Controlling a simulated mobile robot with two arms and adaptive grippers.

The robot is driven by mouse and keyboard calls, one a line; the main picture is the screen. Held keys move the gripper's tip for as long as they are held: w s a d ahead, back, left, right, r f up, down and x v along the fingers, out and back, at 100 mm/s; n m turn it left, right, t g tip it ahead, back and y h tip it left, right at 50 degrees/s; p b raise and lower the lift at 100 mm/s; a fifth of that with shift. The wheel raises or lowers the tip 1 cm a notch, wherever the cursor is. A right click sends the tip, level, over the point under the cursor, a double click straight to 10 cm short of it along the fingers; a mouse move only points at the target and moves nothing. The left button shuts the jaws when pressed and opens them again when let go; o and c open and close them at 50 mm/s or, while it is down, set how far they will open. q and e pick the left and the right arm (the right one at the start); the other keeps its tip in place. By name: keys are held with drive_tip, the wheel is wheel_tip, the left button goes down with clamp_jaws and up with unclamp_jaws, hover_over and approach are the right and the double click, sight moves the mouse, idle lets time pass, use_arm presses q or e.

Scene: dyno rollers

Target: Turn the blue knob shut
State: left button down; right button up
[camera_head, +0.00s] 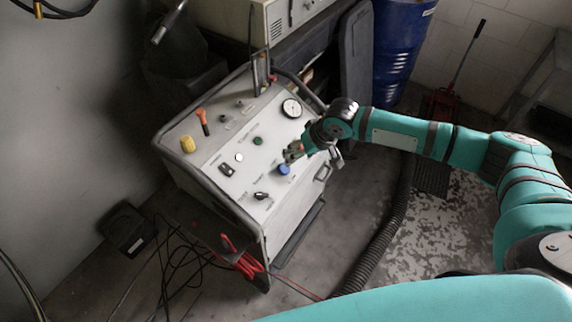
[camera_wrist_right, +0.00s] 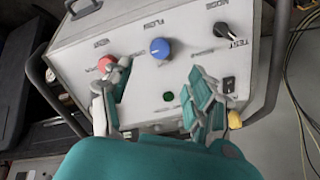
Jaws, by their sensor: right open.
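The blue knob (camera_head: 284,169) sits on the sloped white panel of a wheeled test cabinet (camera_head: 215,165), near its right edge. In the right wrist view the blue knob (camera_wrist_right: 160,48) is near the top centre, beside the word FLOW. My right gripper (camera_head: 313,153) is over the panel's right edge, close to the blue knob. In the right wrist view its fingers (camera_wrist_right: 160,88) are spread apart, with the blue knob beyond the gap between them and nothing held. The left fingertip overlaps a red knob (camera_wrist_right: 107,63); I cannot tell whether they touch. My left gripper is not in view.
The panel also has a black knob (camera_wrist_right: 222,30), a green button (camera_wrist_right: 168,97), a rocker switch (camera_wrist_right: 229,85), a gauge (camera_head: 291,108), a yellow knob (camera_head: 187,144) and an orange-handled lever (camera_head: 202,121). A grey tubular frame (camera_head: 215,192) surrounds it. A hose (camera_head: 385,235) lies on the floor.

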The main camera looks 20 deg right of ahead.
sight(285, 168)
drive_tip(key=x, duration=1.1)
drive_tip(key=shift+f+p, duration=0.1)
drive_tip(key=shift+p, duration=0.3)
drive_tip(key=shift+c, duration=0.4)
drive_tip(key=c, duration=1.1)
drive_tip(key=shift+o, duration=0.2)
